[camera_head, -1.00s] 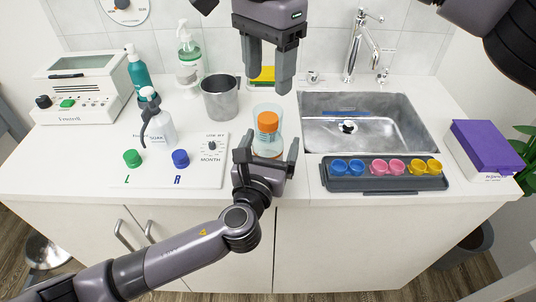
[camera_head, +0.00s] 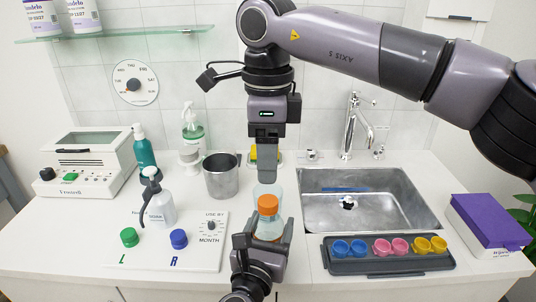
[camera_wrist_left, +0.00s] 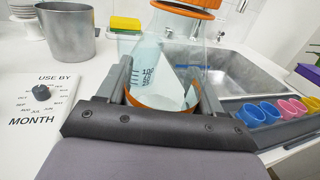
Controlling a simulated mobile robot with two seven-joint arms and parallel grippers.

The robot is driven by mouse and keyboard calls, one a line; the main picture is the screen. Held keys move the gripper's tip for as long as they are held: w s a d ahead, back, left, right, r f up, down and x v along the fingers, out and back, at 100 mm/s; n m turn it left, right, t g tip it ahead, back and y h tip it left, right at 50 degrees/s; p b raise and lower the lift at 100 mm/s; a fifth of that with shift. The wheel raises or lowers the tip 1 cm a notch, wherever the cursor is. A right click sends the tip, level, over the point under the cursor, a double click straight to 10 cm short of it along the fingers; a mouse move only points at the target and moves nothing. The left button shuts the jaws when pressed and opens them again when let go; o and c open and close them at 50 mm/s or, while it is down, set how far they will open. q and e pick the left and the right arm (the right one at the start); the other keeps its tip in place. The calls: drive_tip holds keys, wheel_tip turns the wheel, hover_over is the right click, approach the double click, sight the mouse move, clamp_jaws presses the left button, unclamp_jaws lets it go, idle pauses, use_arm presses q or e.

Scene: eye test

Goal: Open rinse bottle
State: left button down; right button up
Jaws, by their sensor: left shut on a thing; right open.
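The rinse bottle (camera_head: 268,231) is clear with an orange cap (camera_head: 268,204), upright near the counter's front edge. My left gripper (camera_head: 263,240) is shut around its body from the front. In the left wrist view the bottle (camera_wrist_left: 160,65) stands between the fingers, showing dark print, an orange band low down and its orange cap (camera_wrist_left: 185,10) cut by the top edge. I cannot tell whether its base touches the counter. My right gripper (camera_head: 267,176) points down above and slightly behind the cap, open and apart from it. Its fingers overlap in this view.
Right of the bottle are a sink (camera_head: 370,200) and a dark tray (camera_head: 385,262) with colored cups. A purple-lidded box (camera_head: 490,220) stands far right.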

sight(268, 200)
drive_tip(key=m, duration=0.4)
drive_tip(key=shift+m, duration=0.4)
drive_tip(key=m, duration=0.4)
drive_tip(key=shift+m, duration=0.3)
drive_tip(key=m, duration=0.7)
drive_tip(key=shift+m, duration=0.3)
drive_tip(key=m, duration=0.4)
drive_tip(key=shift+m, duration=0.3)
drive_tip(key=m, duration=0.4)
drive_tip(key=shift+m, duration=0.3)
drive_tip(key=m, duration=0.4)
drive_tip(key=shift+m, duration=0.3)
drive_tip(key=m, duration=0.4)
drive_tip(key=shift+m, duration=0.3)
drive_tip(key=shift+f, duration=4.05)
